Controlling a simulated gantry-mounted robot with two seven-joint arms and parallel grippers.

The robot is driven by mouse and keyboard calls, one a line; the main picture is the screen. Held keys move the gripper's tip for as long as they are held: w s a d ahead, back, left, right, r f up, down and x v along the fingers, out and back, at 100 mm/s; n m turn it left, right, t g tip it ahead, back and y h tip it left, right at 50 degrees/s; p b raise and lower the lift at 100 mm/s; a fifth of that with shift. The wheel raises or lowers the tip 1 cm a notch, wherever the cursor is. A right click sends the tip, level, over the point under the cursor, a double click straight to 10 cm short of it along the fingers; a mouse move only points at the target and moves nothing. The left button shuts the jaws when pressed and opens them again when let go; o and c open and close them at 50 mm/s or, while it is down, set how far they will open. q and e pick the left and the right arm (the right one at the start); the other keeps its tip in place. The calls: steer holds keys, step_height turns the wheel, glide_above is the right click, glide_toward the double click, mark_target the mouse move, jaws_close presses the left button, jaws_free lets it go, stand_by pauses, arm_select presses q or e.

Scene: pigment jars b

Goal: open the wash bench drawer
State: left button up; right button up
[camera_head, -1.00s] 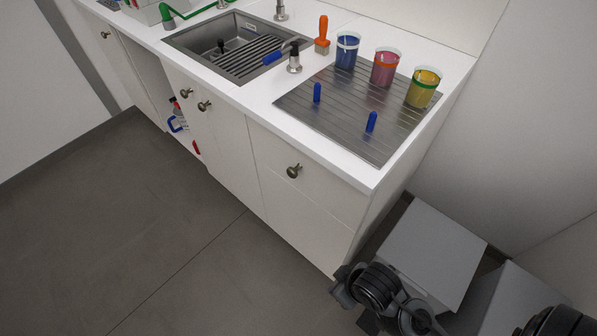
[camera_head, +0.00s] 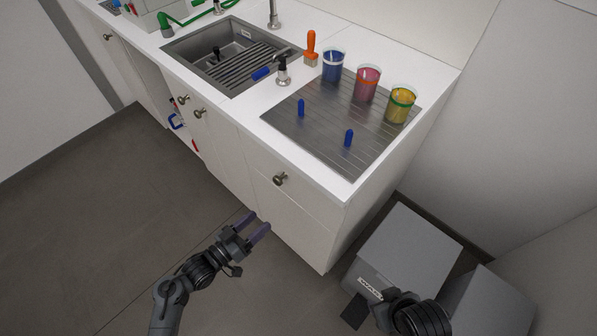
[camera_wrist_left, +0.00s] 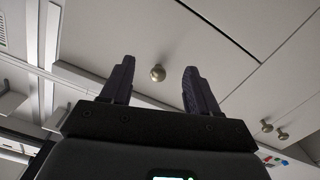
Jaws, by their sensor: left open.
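The wash bench drawer (camera_head: 308,197) is a white front below the right end of the worktop and looks shut. Its round metal knob (camera_head: 279,179) is bare. My left gripper (camera_head: 257,224) is open and empty, with purple fingers, in front of the cabinet and below the knob in the head view. In the left wrist view a round knob (camera_wrist_left: 157,72) shows ahead, between the two spread fingers (camera_wrist_left: 155,82) and apart from them. My right gripper's fingers are not visible; only a dark part of my arm shows at lower right.
The worktop holds a sink (camera_head: 225,55), a ribbed metal drainboard (camera_head: 330,150), blue (camera_head: 332,66), red (camera_head: 366,84) and yellow (camera_head: 399,105) jars and an orange-handled brush (camera_head: 311,47). Grey boxes (camera_head: 410,245) stand right of the bench. The floor in front is clear.

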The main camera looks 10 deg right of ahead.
arm_select(q)
glide_toward(276, 183)
steer(key=shift+m+t, duration=0.3)
steer(key=x, duration=0.3)
steer(key=b+x, duration=0.1)
steer(key=x, duration=0.1)
steer(key=b+x, duration=0.1)
steer(key=x, duration=0.2)
steer(key=shift+w+d+f, duration=0.25)
steer(key=shift+d+f, duration=0.05)
steer(key=shift+f, duration=0.05)
steer(key=shift+b+x, duration=0.4)
steer(key=shift+x, duration=0.55)
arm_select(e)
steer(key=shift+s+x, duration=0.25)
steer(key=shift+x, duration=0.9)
arm_select(q)
steer(key=shift+r, duration=0.15)
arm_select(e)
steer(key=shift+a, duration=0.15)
arm_select(q)
jaws_close()
